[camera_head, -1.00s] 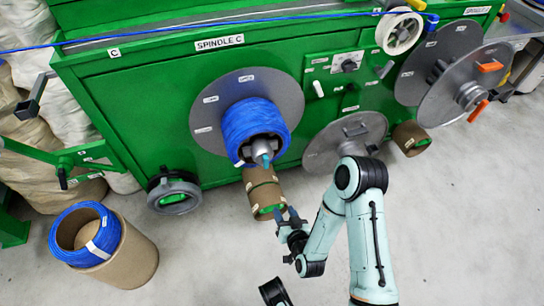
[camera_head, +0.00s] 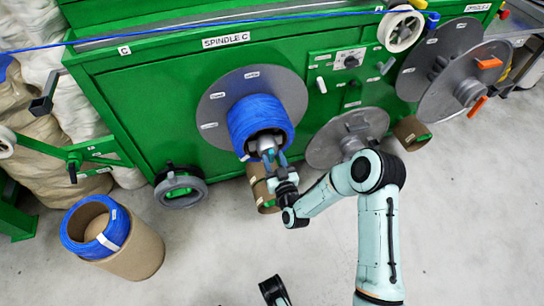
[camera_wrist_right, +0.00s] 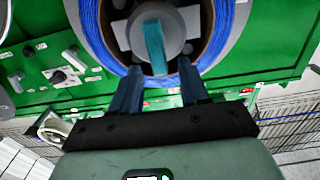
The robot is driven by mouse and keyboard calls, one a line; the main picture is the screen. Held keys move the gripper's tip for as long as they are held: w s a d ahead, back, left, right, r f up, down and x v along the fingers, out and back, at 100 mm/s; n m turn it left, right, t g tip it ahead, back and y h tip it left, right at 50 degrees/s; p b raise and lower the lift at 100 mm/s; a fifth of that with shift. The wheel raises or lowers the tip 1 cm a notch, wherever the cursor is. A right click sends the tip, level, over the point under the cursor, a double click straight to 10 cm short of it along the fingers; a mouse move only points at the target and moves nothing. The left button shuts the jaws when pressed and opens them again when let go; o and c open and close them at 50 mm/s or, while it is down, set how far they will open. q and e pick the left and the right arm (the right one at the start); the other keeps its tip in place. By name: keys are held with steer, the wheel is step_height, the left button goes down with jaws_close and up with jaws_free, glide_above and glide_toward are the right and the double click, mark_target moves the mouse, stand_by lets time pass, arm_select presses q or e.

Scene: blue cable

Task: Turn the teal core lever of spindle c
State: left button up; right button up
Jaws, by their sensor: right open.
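The teal core lever (camera_wrist_right: 155,46) stands out from the grey hub in the middle of spindle C, pointing toward my gripper in the wrist view. The blue cable coil (camera_head: 258,118) sits around the hub, in front of a grey disc flange (camera_head: 212,108). My right gripper (camera_wrist_right: 160,76) is open, its two blue fingers one on each side of the lever's near end, with gaps and nothing gripped. In the head view my right gripper (camera_head: 274,164) is just below the hub and partly hides the lever.
A cardboard core (camera_head: 259,187) is below the coil, close to my right gripper. Grey discs (camera_head: 348,138) and a control panel (camera_head: 349,60) are to the right. A cardboard tube (camera_head: 140,255) with a blue coil stands on the floor at left.

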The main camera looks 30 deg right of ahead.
steer(key=shift+x, duration=0.85)
jaws_close()
